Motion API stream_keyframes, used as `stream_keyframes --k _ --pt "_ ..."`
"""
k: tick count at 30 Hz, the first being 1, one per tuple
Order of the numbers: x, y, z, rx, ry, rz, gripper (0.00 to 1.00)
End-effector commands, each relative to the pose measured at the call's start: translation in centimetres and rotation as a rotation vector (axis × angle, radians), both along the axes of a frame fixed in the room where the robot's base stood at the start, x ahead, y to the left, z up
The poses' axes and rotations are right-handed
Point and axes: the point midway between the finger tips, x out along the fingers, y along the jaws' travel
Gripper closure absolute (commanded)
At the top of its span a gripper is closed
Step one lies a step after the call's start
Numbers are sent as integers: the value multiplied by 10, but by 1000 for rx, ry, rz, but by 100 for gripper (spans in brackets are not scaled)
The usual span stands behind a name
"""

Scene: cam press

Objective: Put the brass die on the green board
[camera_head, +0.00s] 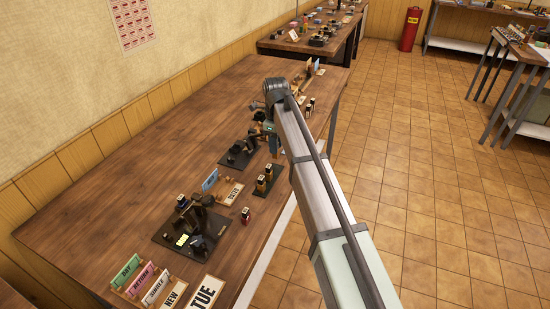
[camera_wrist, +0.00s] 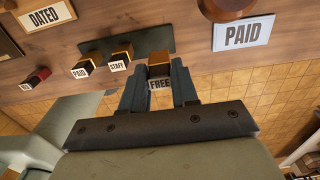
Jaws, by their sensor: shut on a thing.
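My gripper (camera_wrist: 159,80) is shut on a die with a brass-coloured top and a dark face marked FREE (camera_wrist: 160,84), seen between the fingertips in the wrist view. Just beyond it lies a dark green board (camera_wrist: 160,43). Two dies marked STAFF (camera_wrist: 120,62) and PAID (camera_wrist: 83,68) are at the board's left part. I cannot tell whether the held die touches the board. In the head view, my gripper (camera_head: 271,146) is over the bench's right edge, beyond the dark board (camera_head: 276,183); the held die is not clear there.
A red die (camera_wrist: 36,79) stands apart to the left of the board. A DATED card (camera_wrist: 47,16) and a light PAID card (camera_wrist: 241,34) lie beyond. A black press (camera_head: 190,222) and coloured signs (camera_head: 140,280) stand nearer on the bench. The bench's left side is clear.

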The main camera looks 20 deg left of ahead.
Motion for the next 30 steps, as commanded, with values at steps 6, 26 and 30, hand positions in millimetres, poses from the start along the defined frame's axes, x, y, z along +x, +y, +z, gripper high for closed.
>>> stream_keyframes --k 6,26,30 --pt "0 0 -19 0 0 1 100" --pt "0 0 -53 0 0 2 100" --pt "0 0 -54 0 0 2 62"
